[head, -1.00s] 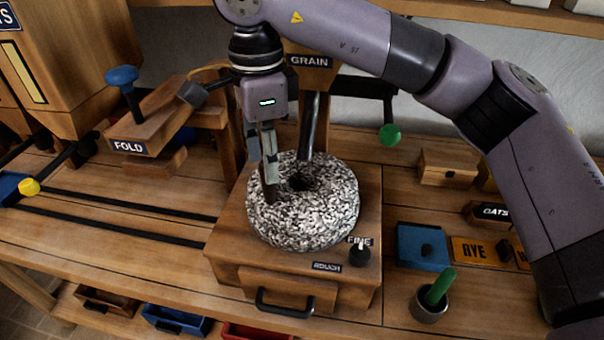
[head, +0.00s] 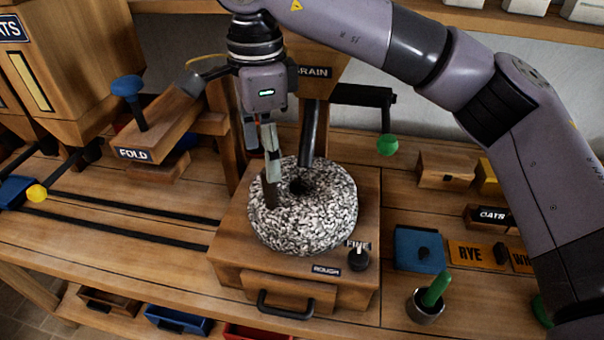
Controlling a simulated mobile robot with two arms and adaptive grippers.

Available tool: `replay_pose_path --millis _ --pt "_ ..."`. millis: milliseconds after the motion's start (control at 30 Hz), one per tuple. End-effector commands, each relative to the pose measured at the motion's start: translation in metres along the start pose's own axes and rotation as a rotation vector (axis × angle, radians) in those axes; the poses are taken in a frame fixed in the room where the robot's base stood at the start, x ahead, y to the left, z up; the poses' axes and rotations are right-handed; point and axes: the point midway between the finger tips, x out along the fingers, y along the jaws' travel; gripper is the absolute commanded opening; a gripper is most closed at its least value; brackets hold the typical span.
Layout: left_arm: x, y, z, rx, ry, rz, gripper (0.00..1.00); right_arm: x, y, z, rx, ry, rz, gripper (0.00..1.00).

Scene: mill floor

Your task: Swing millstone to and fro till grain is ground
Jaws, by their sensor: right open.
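The millstone (head: 325,215), a speckled black-and-white ring with a hole in its middle, lies on a wooden mill box (head: 232,252). A dark upright peg (head: 270,195) shows at its left side. My right gripper (head: 266,165) points down over the stone's left part, its fingers open at the top of the peg. Whether they touch it I cannot tell. Above the stone is the hopper marked GRAIN (head: 313,85), its label partly covered by my gripper. A dark knob (head: 358,260) sits by the FINE and ROUGH labels. My left gripper is out of view. I cannot see any grain.
A drawer with a black handle (head: 285,310) is at the mill's front. A crank with a green ball (head: 388,145) hangs to the right. The FOLD block (head: 135,154) stands left. A cup with a green rod (head: 425,307) and a blue box (head: 420,249) stand right.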

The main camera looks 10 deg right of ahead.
Motion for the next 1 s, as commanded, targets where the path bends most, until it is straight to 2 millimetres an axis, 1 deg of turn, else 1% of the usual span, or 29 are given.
replay_pose_path --millis 33,533,633,1000 --pt "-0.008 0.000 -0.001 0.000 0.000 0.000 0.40 -0.010 0.000 0.000 0.000 0.000 -0.001 0.60" --pt "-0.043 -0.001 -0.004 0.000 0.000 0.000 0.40 -0.059 0.000 0.000 0.000 0.001 0.000 0.60" --pt "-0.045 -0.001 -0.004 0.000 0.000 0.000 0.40 -0.062 0.000 0.000 0.000 0.001 0.000 0.60" --pt "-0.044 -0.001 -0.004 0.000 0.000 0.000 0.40 -0.060 0.000 0.000 0.000 0.001 0.000 0.60"
